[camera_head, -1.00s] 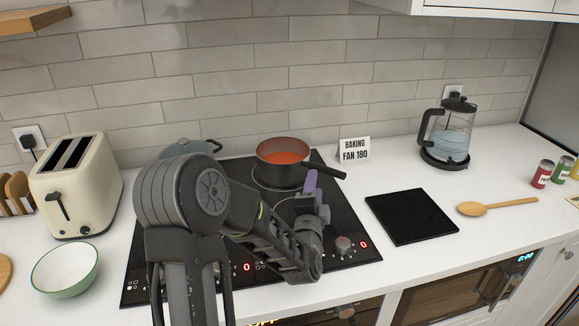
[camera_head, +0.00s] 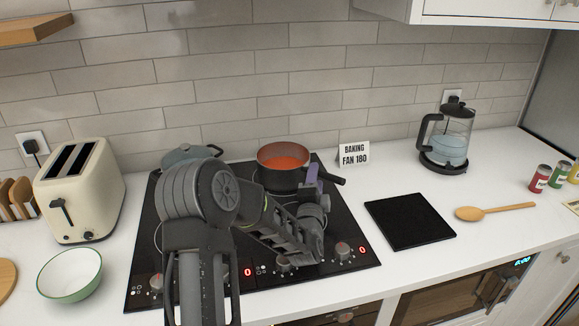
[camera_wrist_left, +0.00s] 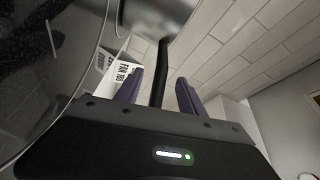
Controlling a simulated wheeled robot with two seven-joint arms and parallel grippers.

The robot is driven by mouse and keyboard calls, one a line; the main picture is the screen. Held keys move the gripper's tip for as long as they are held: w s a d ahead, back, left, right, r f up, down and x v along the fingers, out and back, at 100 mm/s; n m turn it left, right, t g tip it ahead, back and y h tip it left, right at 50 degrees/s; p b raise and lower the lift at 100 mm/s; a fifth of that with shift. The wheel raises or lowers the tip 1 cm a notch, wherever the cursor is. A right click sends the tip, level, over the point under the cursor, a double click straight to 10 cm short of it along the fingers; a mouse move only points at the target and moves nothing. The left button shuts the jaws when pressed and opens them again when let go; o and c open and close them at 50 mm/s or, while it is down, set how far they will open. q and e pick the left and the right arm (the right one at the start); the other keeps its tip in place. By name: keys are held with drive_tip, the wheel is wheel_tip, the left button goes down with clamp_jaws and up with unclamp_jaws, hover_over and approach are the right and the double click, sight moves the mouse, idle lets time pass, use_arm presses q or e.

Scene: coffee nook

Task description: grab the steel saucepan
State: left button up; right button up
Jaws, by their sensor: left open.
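The saucepan (camera_head: 273,180) sits on the rear part of the black hob, with a dark grey outside and orange-red contents. Its black handle (camera_head: 330,177) points right, toward the front. My left gripper (camera_head: 313,176) is open at the handle, its purple fingers partly covering it. In the left wrist view, the handle (camera_wrist_left: 160,82) runs between the two spread fingers, with a gap on each side. The blurred metal body of the saucepan (camera_wrist_left: 160,14) shows at the top. My right gripper is not in view.
A blue-grey lidded pot (camera_head: 190,157) stands at the hob's back left, partly behind my left arm. A "BAKING FAN 180" sign (camera_head: 354,153) stands behind the handle's end. A black mat (camera_head: 410,222) lies right of the hob (camera_head: 347,235). A kettle (camera_head: 446,138) stands farther right.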

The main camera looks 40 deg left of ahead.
use_arm(q)
drive_tip(key=shift+x, duration=0.8)
clamp_jaws()
idle(1.1)
drive_tip(key=shift+r, duration=0.25)
